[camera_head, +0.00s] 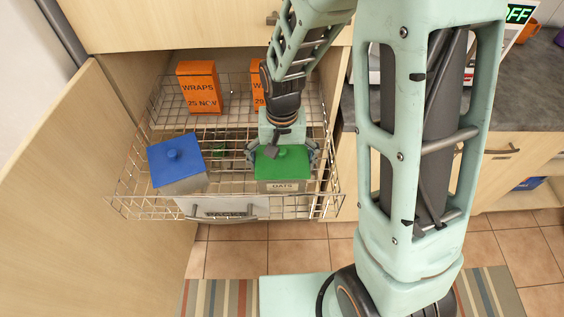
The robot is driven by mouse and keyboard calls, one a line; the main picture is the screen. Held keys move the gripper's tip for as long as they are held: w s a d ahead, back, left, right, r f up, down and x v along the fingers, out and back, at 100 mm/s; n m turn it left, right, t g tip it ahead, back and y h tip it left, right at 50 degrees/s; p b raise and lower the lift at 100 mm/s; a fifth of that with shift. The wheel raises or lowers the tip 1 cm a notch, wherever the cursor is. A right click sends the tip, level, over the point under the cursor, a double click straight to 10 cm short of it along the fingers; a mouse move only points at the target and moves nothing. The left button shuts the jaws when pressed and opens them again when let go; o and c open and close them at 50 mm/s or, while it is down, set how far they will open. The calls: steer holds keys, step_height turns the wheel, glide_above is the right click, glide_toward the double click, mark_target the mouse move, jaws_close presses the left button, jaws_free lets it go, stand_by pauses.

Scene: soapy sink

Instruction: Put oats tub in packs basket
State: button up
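The oats tub (284,186) has a green lid and a pale label reading OATS. It is at the right front of the pulled-out front wire basket (135,205). My gripper (284,152) is above it, with its fingers at the left and right sides of the lid. I cannot tell whether they press on it. The fingertips and the tub's underside are not clear. Behind is another wire basket (168,112) holding an orange pack (200,88) reading WRAPS 25 NOV. A second orange pack (257,88) there is partly hidden by my arm.
A tub with a blue lid (175,158) sits tilted at the left of the front basket. A cabinet door (70,190) stands open on the left. A grey counter (535,80) is at the right. A striped mat (225,300) lies on the tiled floor.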

steer(key=shift+r, duration=0.1)
step_height(320, 180, up, 12)
steer(key=shift+r+p, duration=0.1)
steer(key=shift+p, duration=0.25)
stand_by(0.4)
